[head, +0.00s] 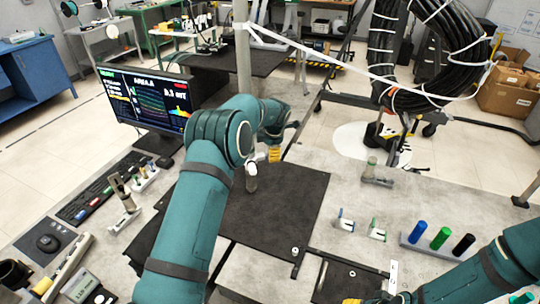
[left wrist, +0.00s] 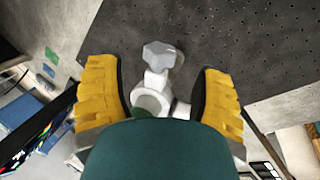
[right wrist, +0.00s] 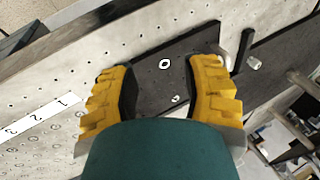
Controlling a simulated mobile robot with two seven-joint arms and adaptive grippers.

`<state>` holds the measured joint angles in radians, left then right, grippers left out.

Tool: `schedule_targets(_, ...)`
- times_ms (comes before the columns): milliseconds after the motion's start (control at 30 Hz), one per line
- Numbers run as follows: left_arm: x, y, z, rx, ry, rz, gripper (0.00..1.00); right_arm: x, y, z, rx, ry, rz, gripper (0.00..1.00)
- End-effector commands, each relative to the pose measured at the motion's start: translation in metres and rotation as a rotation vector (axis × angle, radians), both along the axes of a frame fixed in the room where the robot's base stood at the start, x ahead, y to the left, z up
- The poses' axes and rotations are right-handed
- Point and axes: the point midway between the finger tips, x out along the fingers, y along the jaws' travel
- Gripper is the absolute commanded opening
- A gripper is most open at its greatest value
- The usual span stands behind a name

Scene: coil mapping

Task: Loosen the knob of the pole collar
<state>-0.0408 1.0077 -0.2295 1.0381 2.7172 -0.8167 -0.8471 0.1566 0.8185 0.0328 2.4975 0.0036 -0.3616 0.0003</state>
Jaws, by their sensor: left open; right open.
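The pole (head: 243,55) rises upright behind my left arm, which hides its lower part. In the left wrist view a pale collar (left wrist: 151,102) has a light grey lobed knob (left wrist: 162,55) on a short stem, above the dark perforated board. A small pale and grey part, perhaps the knob (head: 251,175), shows beside my left gripper (head: 274,150) in the head view. My left gripper is open, with one yellow finger either side of the collar; no grip shows. My right gripper (right wrist: 162,90) is open and empty above a dark plate (right wrist: 180,65).
A monitor (head: 150,98) stands left of my left arm. A black mat (head: 285,205) covers the table's middle. Blue, green and black cylinders stand in a holder (head: 432,246) at the right. Black cable coils (head: 440,45) hang at the back right, with a pale strap running to the pole.

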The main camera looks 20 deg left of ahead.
Motion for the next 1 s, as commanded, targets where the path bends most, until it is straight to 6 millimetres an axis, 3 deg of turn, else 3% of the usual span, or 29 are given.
schedule_targets(100,0.005,0.003,-0.020,0.001,0.001,0.000,0.67,0.000,0.000,0.000,0.000,0.000,0.000,0.47)
schedule_targets(300,0.011,0.008,-0.038,0.001,0.001,0.002,0.67,0.000,0.000,0.001,0.000,0.000,0.000,0.47)
schedule_targets(700,0.012,0.009,-0.043,0.001,-0.001,0.000,0.65,0.000,0.000,0.001,0.000,0.000,0.000,0.47)
schedule_targets(900,0.012,0.008,-0.042,0.001,-0.001,0.000,0.00,0.000,0.000,0.001,0.000,0.000,0.000,0.47)
schedule_targets(1000,0.012,0.008,-0.042,0.001,-0.001,0.000,0.00,0.000,0.000,0.001,0.000,0.000,0.000,0.47)
